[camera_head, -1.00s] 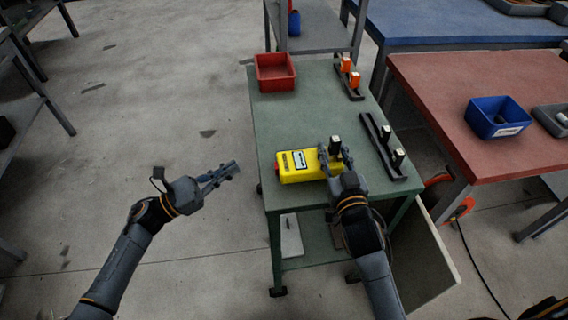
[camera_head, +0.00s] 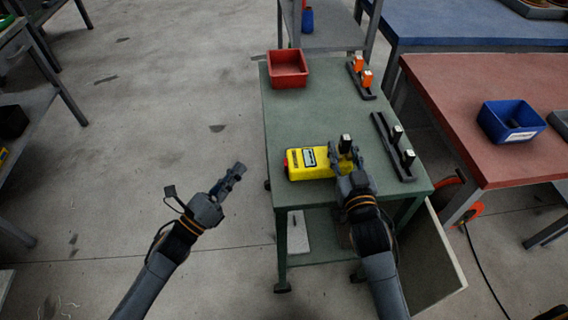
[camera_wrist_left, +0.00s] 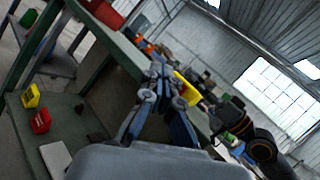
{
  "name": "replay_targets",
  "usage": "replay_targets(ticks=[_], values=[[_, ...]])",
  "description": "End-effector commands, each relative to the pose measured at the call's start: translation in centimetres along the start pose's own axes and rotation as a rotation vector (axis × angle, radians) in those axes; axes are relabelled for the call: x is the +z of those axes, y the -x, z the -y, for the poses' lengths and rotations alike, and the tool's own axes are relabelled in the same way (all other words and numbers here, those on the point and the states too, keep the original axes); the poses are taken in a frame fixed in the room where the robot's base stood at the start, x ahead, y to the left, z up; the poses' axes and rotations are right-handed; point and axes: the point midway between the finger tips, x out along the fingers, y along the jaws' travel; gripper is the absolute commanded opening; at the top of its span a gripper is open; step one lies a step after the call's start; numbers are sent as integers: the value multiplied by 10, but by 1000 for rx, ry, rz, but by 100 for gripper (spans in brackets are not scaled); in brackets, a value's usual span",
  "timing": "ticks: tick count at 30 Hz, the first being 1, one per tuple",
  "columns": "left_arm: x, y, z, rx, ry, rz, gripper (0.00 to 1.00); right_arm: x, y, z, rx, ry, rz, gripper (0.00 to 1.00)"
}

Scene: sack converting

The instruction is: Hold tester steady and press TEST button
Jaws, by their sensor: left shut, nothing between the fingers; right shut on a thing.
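The yellow tester (camera_head: 305,168), with a small display on its face, lies on the green cart top (camera_head: 300,115). A red part (camera_head: 286,156) shows at its left end; I cannot tell whether it is the TEST button. My right gripper (camera_head: 341,157) is shut on the tester's right end, and its fingers hide part of that end. My left gripper (camera_head: 238,170) is shut and empty, left of the cart and apart from the tester. In the left wrist view the tester (camera_wrist_left: 187,90) shows just beyond the left fingertips (camera_wrist_left: 160,68).
A red bin (camera_head: 287,70) stands at the cart's far left corner. Black racks with orange-topped pieces (camera_head: 362,80) and pale-topped pieces (camera_head: 393,148) lie along the right side. A red-topped table (camera_head: 480,90) with a blue bin (camera_head: 510,121) stands right. Floor left of the cart is clear.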

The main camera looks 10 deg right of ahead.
Motion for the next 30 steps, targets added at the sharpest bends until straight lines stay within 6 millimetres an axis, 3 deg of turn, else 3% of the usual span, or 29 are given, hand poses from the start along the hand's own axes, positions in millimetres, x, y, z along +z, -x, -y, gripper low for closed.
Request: replay_targets(ticks=[15, 30], values=[[-33, -46, 34, -1, 1, 1, 0, 0, 0, 0, 0, 0, -1, 0], [-37, -52, 38, 0, 0, 0, 0, 0, 0, 0, 0, 0, -1, 0]])
